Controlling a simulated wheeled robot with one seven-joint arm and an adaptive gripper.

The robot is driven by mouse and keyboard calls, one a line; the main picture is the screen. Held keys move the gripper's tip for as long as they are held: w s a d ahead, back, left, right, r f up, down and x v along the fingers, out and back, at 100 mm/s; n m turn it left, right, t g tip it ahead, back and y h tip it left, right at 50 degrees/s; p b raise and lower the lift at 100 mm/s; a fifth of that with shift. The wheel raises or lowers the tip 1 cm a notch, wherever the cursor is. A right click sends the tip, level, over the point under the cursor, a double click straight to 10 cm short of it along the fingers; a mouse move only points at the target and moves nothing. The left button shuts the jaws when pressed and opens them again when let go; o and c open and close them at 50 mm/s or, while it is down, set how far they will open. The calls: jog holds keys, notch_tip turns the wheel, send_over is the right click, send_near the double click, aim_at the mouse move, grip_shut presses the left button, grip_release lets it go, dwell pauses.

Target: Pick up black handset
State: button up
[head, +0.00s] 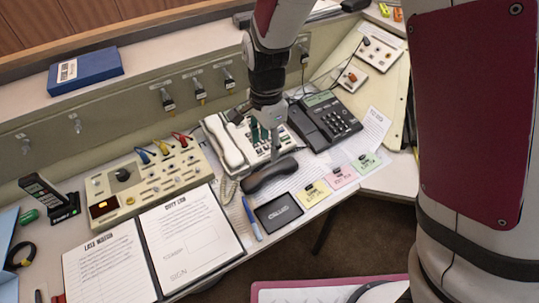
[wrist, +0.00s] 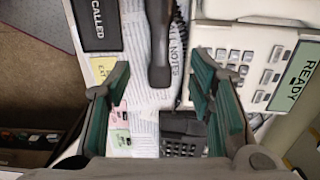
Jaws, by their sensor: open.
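The black handset (head: 270,175) lies across papers on the desk, in front of the cream phone (head: 282,148). In the wrist view the handset (wrist: 160,50) reaches down from the top edge, its lower end between the lines of my fingers, with a coiled cord beside it. My gripper (head: 264,138) is open and empty, pointing down over the cream phone, behind the handset in the head view. Its teal-padded fingers (wrist: 160,78) stand wide apart in the wrist view. I cannot tell the exact height above the handset.
A black desk phone (head: 330,118) stands to the right. A black "CALLED" pad (head: 278,212), a blue pen (head: 251,218) and coloured cards (head: 343,175) lie nearby. A beige switch panel (head: 150,180) and the duty log (head: 190,240) are left. The desk edge is close in front.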

send_over(270, 170)
jog(key=f, duration=0.7)
jog(key=shift+s+a+f+b, duration=0.15)
jog(key=shift+s+a+b, duration=0.1)
jog(key=shift+b, duration=0.1)
jog(key=shift+w+d+f, duration=0.15)
jog(key=shift+f, duration=1.15)
jog(key=shift+w+d+f, duration=0.1)
jog(key=shift+f, duration=1.2)
grip_shut()
